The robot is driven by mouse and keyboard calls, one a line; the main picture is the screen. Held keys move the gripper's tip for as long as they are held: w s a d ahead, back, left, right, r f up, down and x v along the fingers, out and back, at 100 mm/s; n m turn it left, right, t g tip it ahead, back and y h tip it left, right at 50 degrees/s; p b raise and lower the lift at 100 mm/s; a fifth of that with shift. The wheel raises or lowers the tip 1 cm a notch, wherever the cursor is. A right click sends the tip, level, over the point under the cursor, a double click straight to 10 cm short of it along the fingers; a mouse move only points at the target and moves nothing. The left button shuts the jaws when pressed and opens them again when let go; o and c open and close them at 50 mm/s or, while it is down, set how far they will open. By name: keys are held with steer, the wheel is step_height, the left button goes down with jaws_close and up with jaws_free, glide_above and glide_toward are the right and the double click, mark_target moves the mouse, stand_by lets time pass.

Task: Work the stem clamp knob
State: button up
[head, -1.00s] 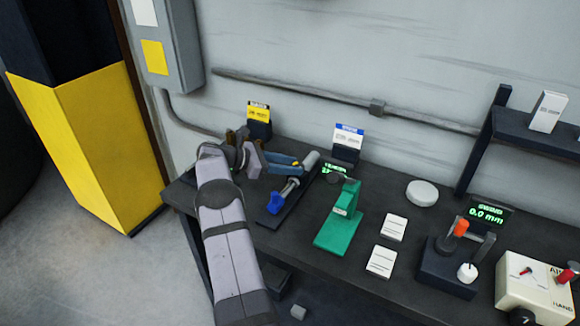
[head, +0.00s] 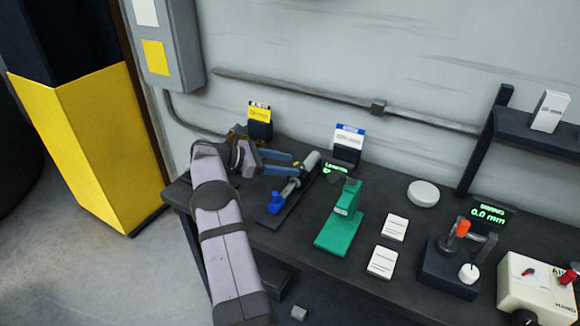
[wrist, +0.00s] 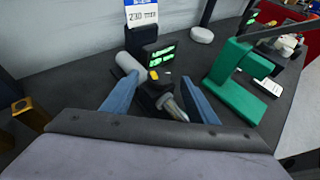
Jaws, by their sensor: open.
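A bench fixture has a grey cylinder (head: 311,160), a bright metal spindle (head: 291,187) and a blue knob (head: 277,203) at its near end. I cannot tell for sure which knob is the stem clamp knob; a white knob (head: 468,273) sits on a dark block at right. My gripper (head: 290,163) is open, with blue fingers, at the fixture's left. In the wrist view the spindle (wrist: 172,108) and a small yellow mark (wrist: 153,75) show between the spread fingers. The blue knob is hidden there. I see nothing held.
A green press (head: 340,225) stands right of the fixture, with white cards (head: 382,262) beyond it. The dark block (head: 443,272) carries an orange-topped lever (head: 462,228); the display behind reads 0.0 mm. A cream control box (head: 535,290) is far right. Upright tags stand behind the fixture.

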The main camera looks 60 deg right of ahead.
steer(key=shift+b+v, duration=0.6)
steer(key=shift+v, duration=2.2)
steer(key=s+r+g+h, duration=0.1)
steer(key=s+r+h, duration=0.2)
steer(key=s+r, duration=1.35)
steer(key=w+a+f+n+t, duration=0.1)
steer(key=w+f+n+t, duration=0.3)
steer(key=f, duration=0.4)
steer(key=w+a+f+n+t, duration=0.1)
steer(key=w+f+n+t, duration=0.4)
steer(key=f, duration=0.3)
steer(key=shift+w+a+f+t+h+b, duration=0.35)
steer(key=shift+w+f+t+h, duration=0.05)
steer(key=shift+t, duration=0.4)
